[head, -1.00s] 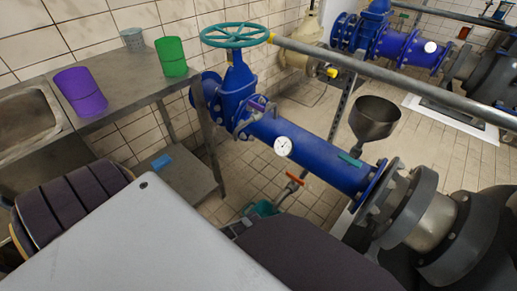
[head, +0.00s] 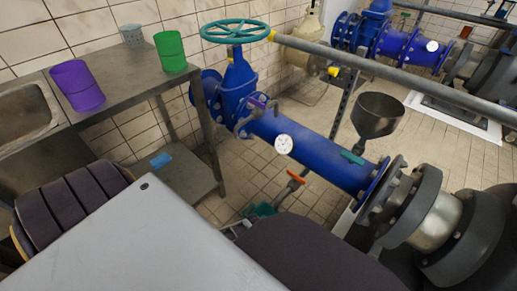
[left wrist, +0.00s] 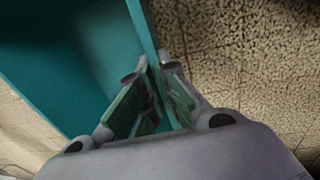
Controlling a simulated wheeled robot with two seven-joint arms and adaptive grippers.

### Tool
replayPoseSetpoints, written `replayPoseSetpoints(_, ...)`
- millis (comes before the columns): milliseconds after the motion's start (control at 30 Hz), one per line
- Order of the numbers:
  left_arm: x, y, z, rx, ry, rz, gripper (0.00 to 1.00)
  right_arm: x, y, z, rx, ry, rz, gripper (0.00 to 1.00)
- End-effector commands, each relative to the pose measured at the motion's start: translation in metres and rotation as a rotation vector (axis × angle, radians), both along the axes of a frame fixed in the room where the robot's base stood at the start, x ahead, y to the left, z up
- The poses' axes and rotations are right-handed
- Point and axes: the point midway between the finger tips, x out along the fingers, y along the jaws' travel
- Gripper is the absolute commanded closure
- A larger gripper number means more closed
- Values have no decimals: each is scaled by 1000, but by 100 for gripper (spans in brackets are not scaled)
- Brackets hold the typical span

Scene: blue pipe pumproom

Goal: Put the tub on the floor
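The tub is teal. In the left wrist view the tub (left wrist: 75,65) fills the upper left, with its wall running down between the fingers of my left gripper (left wrist: 158,85). The fingers are closed on that wall. In the head view only a small part of the tub (head: 263,209) shows, low beneath the blue pipe; my own arm and body hide the rest. I cannot tell whether its bottom touches the floor (head: 240,177). My right gripper is not in view.
A steel table (head: 130,88) at left holds purple and green containers. A grey funnel (head: 377,113) stands at right. Tiled floor is bare between table and pipe.

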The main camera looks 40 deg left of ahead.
Motion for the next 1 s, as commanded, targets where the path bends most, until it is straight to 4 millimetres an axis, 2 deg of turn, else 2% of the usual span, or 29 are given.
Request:
replayPoseSetpoints(100, 2, 0, -11, 0, -4, -1, 100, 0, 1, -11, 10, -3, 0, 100)
replayPoseSetpoints(300, 2, 1, -23, 1, -3, 0, 100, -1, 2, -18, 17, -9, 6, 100)
replayPoseSetpoints(867, 2, 0, -27, 0, -3, 1, 100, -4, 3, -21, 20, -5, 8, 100)
replayPoseSetpoints(1000, 0, 0, -28, 0, -1, 1, 83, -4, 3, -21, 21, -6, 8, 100)
